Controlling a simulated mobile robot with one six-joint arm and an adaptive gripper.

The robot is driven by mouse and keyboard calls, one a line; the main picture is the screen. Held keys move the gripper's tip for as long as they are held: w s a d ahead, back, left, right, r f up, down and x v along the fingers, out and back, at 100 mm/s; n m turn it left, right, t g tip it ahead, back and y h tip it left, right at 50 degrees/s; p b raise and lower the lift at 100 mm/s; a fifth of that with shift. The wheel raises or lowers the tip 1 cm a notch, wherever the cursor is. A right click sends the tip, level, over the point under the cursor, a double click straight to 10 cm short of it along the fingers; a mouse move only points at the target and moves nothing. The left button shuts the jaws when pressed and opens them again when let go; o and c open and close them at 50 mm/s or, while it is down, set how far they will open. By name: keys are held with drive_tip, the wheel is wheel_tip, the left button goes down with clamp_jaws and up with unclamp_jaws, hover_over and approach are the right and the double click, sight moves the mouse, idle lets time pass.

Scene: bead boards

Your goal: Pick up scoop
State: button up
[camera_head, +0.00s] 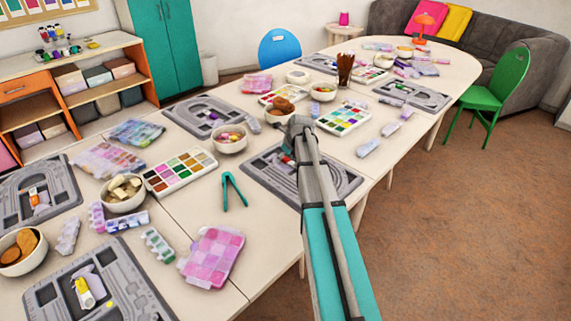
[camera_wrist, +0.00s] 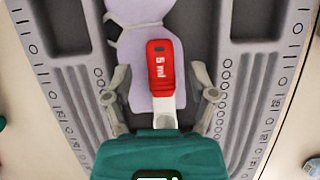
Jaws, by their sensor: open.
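The scoop (camera_wrist: 161,68) shows in the wrist view, with a red part marked "5 ml" and a whitish part nearer my gripper. It lies over a pale lavender piece on a grey bead board (camera_wrist: 70,85). My gripper (camera_wrist: 160,84) is open, with one finger on each side of the scoop and gaps between. In the head view my gripper (camera_head: 290,146) is over the middle board (camera_head: 342,181), and my arm hides part of that board. A small red patch beside the fingers there looks like the scoop.
A bowl of beads (camera_head: 229,138) and a paint-like bead tray (camera_head: 180,172) stand left of my gripper. Teal tweezers (camera_head: 232,190) lie nearer the front. Another colour tray (camera_head: 344,118) and a bowl of brown pieces (camera_head: 280,110) are close behind. Open floor lies right of the table.

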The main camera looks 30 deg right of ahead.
drive_tip(key=c, duration=1)
drive_tip(key=shift+o, duration=0.2)
drive_tip(key=shift+r, duration=0.15)
drive_tip(key=shift+r+p, duration=1)
drive_tip(key=shift+p, duration=0.1)
drive_tip(key=s+d+r+p, duration=1)
drive_tip(key=shift+r+p, duration=0.4)
drive_tip(key=shift+a, duration=0.1)
